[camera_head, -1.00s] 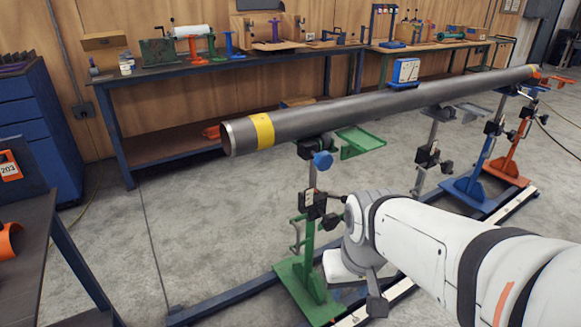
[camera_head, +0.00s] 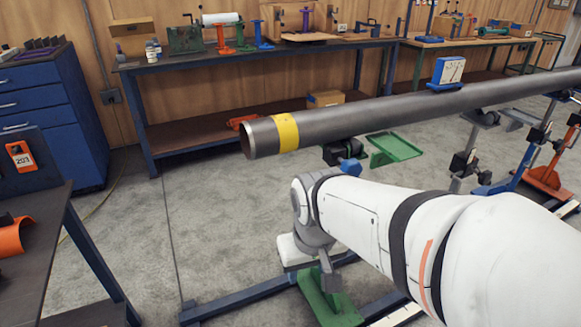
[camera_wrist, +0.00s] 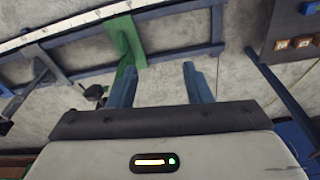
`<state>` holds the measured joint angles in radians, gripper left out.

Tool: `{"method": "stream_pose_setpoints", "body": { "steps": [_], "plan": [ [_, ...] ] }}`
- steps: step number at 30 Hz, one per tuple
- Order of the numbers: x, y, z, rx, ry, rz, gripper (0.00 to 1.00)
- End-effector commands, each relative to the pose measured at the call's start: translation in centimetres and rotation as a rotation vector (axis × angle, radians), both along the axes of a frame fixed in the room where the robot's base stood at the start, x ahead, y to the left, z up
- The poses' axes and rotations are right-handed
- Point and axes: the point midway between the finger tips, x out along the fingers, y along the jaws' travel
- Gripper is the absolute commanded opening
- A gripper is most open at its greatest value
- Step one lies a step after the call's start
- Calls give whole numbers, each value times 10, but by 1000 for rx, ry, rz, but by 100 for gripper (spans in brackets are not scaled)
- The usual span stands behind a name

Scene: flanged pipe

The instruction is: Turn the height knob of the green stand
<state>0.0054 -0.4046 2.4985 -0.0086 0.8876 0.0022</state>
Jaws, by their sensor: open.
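The green stand (camera_head: 325,302) shows in the head view only by its base; my arm hides its column and height knob. A blue knob (camera_head: 350,168) shows just under the pipe, above my arm. The grey pipe (camera_head: 370,118) with a yellow band lies across the stands. My gripper (camera_wrist: 158,68) is open and empty in the wrist view, its two blue fingers apart. There the green stand (camera_wrist: 128,42) lies beyond the left finger. A dark part (camera_wrist: 95,92) shows left of that finger; I cannot tell if it is the knob.
Blue and orange stands (camera_head: 548,175) hold the pipe farther right. A white-marked rail (camera_wrist: 65,27) runs along the floor frame. A dark table (camera_head: 35,245) stands at left, a blue drawer cabinet (camera_head: 50,110) behind it. Open concrete floor lies between.

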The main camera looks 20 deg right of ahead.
Motion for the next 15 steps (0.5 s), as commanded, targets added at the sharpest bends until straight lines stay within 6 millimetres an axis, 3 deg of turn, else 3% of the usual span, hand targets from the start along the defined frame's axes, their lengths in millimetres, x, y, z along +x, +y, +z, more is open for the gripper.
{"method": "stream_pose_setpoints", "body": {
  "steps": [5, 9, 15],
  "plan": [
    [45, -23, -29, -66, -111, -35, 60],
    [105, -78, -64, -160, -285, -53, 72],
    [177, -152, -114, -235, -545, -2, 84]
  ]
}}
